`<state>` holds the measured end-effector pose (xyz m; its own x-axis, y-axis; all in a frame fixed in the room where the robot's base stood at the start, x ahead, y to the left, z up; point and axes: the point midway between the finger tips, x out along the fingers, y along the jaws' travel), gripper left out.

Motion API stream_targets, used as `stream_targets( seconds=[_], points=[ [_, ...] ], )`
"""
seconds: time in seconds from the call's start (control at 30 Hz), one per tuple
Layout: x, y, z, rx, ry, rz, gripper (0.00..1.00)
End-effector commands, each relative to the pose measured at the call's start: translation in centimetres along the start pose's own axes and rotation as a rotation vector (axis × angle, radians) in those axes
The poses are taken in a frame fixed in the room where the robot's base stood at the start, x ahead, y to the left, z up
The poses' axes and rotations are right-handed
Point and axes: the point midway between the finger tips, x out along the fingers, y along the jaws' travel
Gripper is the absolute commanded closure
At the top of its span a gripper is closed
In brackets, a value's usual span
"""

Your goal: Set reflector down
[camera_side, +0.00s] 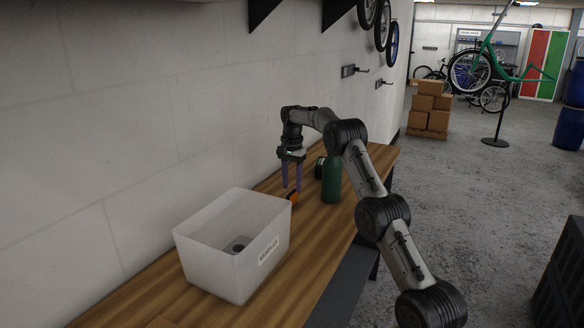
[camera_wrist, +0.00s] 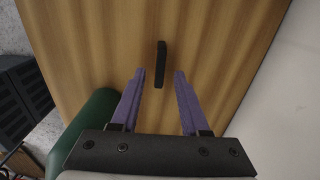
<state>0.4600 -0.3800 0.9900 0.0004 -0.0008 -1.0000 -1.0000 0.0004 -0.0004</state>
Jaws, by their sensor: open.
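The reflector (camera_side: 292,198) shows as a small orange piece with a dark edge on the wooden bench, just below my fingertips in the side view. In the wrist view, a narrow dark bar (camera_wrist: 161,62), seemingly the same reflector from above, lies ahead of and between my purple fingertips. My gripper (camera_side: 291,187) points down over the bench, with its fingers apart and nothing held. The wrist view also shows my gripper (camera_wrist: 160,74) open, with a gap on each side of the bar. I cannot tell the exact height of the fingertips above it.
The bottle also shows in the wrist view (camera_wrist: 88,122). A white labelled bin (camera_side: 215,262) with a dark round item inside stands nearer on the bench (camera_side: 315,240). A wall runs along the left.

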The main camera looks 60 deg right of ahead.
Motion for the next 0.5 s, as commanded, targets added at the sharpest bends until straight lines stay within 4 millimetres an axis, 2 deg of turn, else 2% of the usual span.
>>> stream_targets(
  seconds=[0.1, 0.2, 0.5],
  points=[
    [-2.9, -0.1, -0.1, 0.000, 0.003, -0.004, 0.55],
    [-4.5, -0.1, -0.1, 0.000, 0.002, -0.003, 0.55],
    [-6.9, 0.0, 0.0, 0.000, 0.000, 0.000, 0.55]
  ],
)
